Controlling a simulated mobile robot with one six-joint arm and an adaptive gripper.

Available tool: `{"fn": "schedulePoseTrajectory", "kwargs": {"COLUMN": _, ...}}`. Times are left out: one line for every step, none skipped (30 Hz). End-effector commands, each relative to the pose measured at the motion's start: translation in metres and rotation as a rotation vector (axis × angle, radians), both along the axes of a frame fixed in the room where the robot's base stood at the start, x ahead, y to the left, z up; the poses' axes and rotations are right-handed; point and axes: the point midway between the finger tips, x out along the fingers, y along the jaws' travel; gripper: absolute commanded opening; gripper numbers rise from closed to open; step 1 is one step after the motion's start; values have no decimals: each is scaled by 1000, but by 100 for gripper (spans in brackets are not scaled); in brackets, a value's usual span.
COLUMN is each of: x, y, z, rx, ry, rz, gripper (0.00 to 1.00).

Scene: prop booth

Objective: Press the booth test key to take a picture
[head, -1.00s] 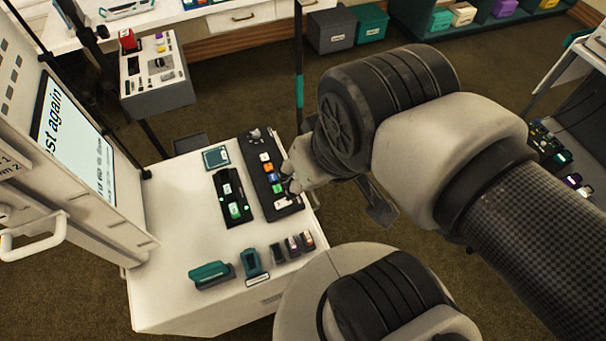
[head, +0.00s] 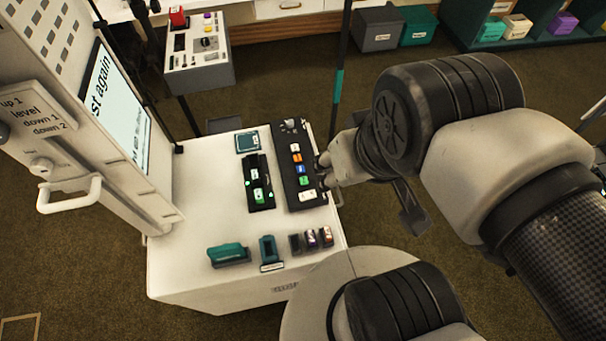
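The black key panel (head: 279,139) lies on the white booth counter (head: 205,190). The key labels are too small to read, so I cannot tell which is the test key. My gripper (head: 324,171) is at the long panel's right edge, holding nothing visible. Its finger opening is unclear.
The booth screen (head: 118,105) shows "st again" and stands at the left, above a white handle (head: 70,195). A teal stapler-like object (head: 228,254), a teal holder (head: 269,250) and small stamps (head: 311,239) line the counter's front. A grey control box (head: 200,70) stands behind.

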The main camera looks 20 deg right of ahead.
Motion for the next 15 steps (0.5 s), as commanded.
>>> {"fn": "schedulePoseTrajectory", "kwargs": {"x": 0, "y": 0, "z": 0, "rx": 0, "ry": 0, "rz": 0, "gripper": 42}}
{"fn": "schedulePoseTrajectory", "kwargs": {"x": 0, "y": 0, "z": 0, "rx": 0, "ry": 0, "rz": 0, "gripper": 40}}
{"fn": "schedulePoseTrajectory", "kwargs": {"x": 0, "y": 0, "z": 0, "rx": 0, "ry": 0, "rz": 0, "gripper": 37}}
{"fn": "schedulePoseTrajectory", "kwargs": {"x": 0, "y": 0, "z": 0, "rx": 0, "ry": 0, "rz": 0, "gripper": 35}}
{"fn": "schedulePoseTrajectory", "kwargs": {"x": 0, "y": 0, "z": 0, "rx": 0, "ry": 0, "rz": 0, "gripper": 33}}
{"fn": "schedulePoseTrajectory", "kwargs": {"x": 0, "y": 0, "z": 0, "rx": 0, "ry": 0, "rz": 0, "gripper": 30}}
{"fn": "schedulePoseTrajectory", "kwargs": {"x": 0, "y": 0, "z": 0, "rx": 0, "ry": 0, "rz": 0, "gripper": 28}}
{"fn": "schedulePoseTrajectory", "kwargs": {"x": 0, "y": 0, "z": 0, "rx": 0, "ry": 0, "rz": 0, "gripper": 26}}
{"fn": "schedulePoseTrajectory", "kwargs": {"x": 0, "y": 0, "z": 0, "rx": 0, "ry": 0, "rz": 0, "gripper": 24}}
{"fn": "schedulePoseTrajectory", "kwargs": {"x": 0, "y": 0, "z": 0, "rx": 0, "ry": 0, "rz": 0, "gripper": 22}}
{"fn": "schedulePoseTrajectory", "kwargs": {"x": 0, "y": 0, "z": 0, "rx": 0, "ry": 0, "rz": 0, "gripper": 20}}
{"fn": "schedulePoseTrajectory", "kwargs": {"x": 0, "y": 0, "z": 0, "rx": 0, "ry": 0, "rz": 0, "gripper": 17}}
{"fn": "schedulePoseTrajectory", "kwargs": {"x": 0, "y": 0, "z": 0, "rx": 0, "ry": 0, "rz": 0, "gripper": 15}}
{"fn": "schedulePoseTrajectory", "kwargs": {"x": 0, "y": 0, "z": 0, "rx": 0, "ry": 0, "rz": 0, "gripper": 13}}
{"fn": "schedulePoseTrajectory", "kwargs": {"x": 0, "y": 0, "z": 0, "rx": 0, "ry": 0, "rz": 0, "gripper": 10}}
